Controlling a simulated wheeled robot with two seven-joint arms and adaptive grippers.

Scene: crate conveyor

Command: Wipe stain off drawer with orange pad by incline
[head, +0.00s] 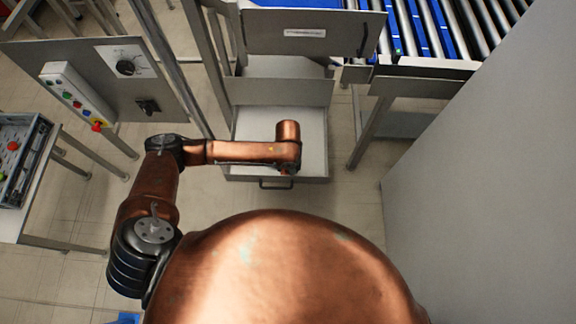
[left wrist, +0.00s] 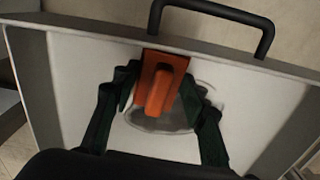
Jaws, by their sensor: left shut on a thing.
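An open drawer (head: 308,152) with a white inside and a dark handle (head: 288,184) stands pulled out below the incline. In the left wrist view the drawer floor (left wrist: 78,88) carries a grey smeared stain (left wrist: 158,122). My left gripper (left wrist: 158,88) is shut on the orange pad (left wrist: 160,78) by its raised grip. The pad is over the stain's upper part, close to the drawer's front wall. I cannot tell whether it touches the floor. In the head view my left arm reaches over the drawer and hides most of the gripper. My right gripper is not in view.
A roller conveyor (head: 440,30) is at the upper right, and a large grey panel (head: 485,190) bounds the right. A control panel with a button box (head: 75,95) and a table with a crate (head: 22,150) are left.

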